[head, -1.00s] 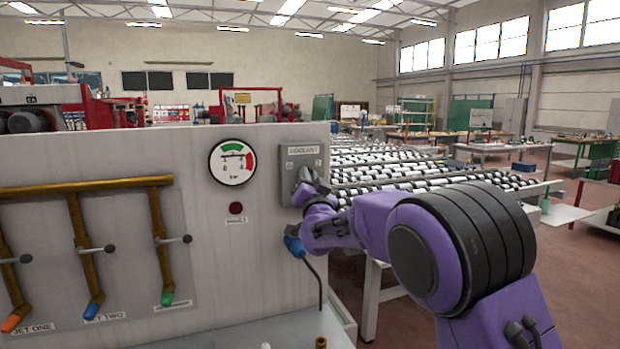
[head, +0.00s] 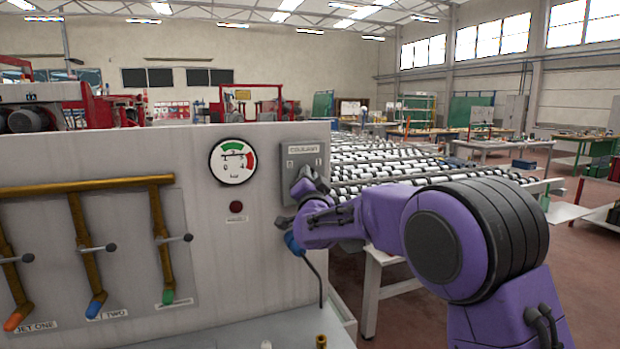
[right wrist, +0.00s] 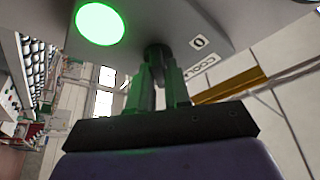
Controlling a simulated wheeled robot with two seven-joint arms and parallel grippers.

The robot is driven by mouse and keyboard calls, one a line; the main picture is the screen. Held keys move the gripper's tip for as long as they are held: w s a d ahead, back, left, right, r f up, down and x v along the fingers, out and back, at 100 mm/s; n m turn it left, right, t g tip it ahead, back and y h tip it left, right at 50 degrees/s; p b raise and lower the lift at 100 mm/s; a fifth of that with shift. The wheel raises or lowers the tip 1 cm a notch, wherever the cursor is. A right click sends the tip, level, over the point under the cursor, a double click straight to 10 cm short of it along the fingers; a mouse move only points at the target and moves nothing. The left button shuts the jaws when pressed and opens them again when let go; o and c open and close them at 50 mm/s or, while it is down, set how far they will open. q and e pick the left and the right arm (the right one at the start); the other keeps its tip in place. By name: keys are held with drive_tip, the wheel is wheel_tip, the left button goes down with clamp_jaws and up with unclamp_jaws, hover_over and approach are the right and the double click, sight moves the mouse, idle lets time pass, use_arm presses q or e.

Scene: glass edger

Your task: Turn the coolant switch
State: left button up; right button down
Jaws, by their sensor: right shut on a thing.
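The coolant switch is on a grey box (head: 302,158) labelled COOLANT, right of the gauge on the machine's pale panel. My right gripper (head: 303,182) is at the front of this box and hides the switch knob in the head view. In the right wrist view, the fingers of my right gripper (right wrist: 160,85) are shut on the dark switch knob (right wrist: 155,54). A "0" mark and part of the label show beside it. A lit green lamp (right wrist: 100,24) is on the same box face. My left gripper is not in view.
A round gauge (head: 233,161) and a dark red button (head: 236,207) are left of the box. Brass pipes with several levers (head: 98,247) fill the panel's left. A roller conveyor (head: 400,165) lies behind.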

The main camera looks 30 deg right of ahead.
drive_tip(key=c, duration=1.2)
unclamp_jaws()
drive_tip(key=shift+o, duration=0.2)
drive_tip(key=b+v, duration=0.2)
drive_tip(key=v, duration=0.8)
drive_tip(key=shift+s+a+b, duration=0.2)
drive_tip(key=shift+s+b, duration=0.05)
drive_tip(key=shift+b, duration=0.1)
drive_tip(key=shift+f, duration=0.1)
